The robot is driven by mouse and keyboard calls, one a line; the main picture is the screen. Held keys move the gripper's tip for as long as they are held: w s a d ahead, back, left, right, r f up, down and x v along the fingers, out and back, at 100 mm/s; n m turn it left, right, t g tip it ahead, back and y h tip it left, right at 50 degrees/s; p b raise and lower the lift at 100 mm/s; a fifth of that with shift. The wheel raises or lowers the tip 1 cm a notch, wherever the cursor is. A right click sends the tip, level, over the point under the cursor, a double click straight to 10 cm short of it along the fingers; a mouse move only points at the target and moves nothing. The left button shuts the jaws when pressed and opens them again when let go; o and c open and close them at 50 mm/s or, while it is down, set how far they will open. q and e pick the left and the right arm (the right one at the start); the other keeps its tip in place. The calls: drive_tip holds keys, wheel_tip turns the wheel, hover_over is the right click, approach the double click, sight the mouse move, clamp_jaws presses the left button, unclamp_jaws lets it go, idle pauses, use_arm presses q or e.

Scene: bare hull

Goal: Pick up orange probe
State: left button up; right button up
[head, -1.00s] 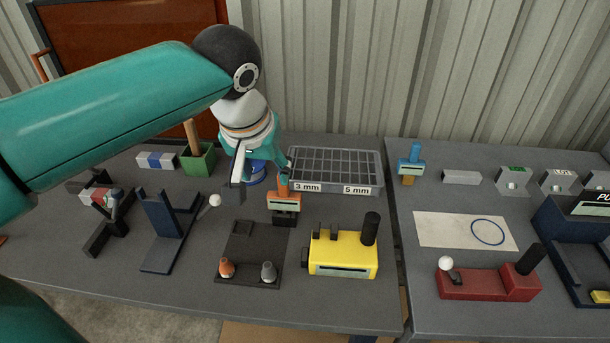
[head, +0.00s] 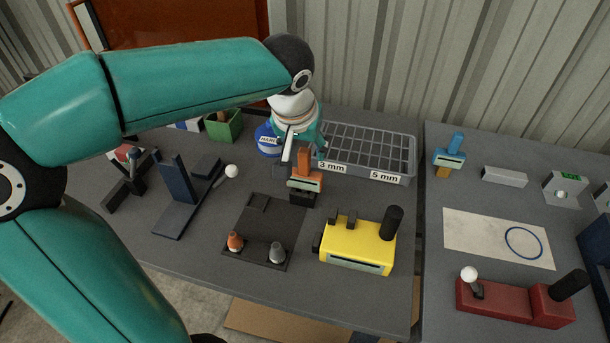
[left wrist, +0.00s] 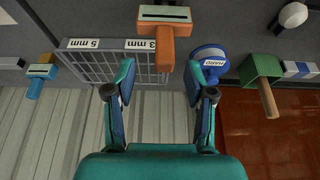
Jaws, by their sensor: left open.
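The orange probe (head: 306,183) stands upright in a small black holder on the left bench, with an orange handle on top and a pale display on its front. In the left wrist view the probe (left wrist: 165,42) points its handle toward the jaws. My left gripper (head: 304,153) is open at the handle, its fingers apart on either side. The left wrist view shows the left gripper (left wrist: 160,76) with the handle's end near the gap between its fingertips; contact is not visible. My right gripper is not in view.
A grey compartment tray (head: 368,153) stands close right of the probe, and a blue round container (head: 268,140) close left. A yellow device (head: 358,245) and a dark plate (head: 262,225) with two cones are in front. A blue probe (head: 449,152) stands on the right bench.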

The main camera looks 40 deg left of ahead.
sight(304, 153)
use_arm(q)
drive_tip(key=shift+a+p+x, duration=0.15)
drive_tip(key=shift+a+x, duration=0.05)
drive_tip(key=shift+x, duration=1.25)
drive_tip(key=shift+a+p+x, duration=0.15)
drive_tip(key=shift+x, duration=1.3)
drive_tip(key=shift+r, duration=0.1)
drive_tip(key=shift+c, duration=0.2)
clamp_jaws()
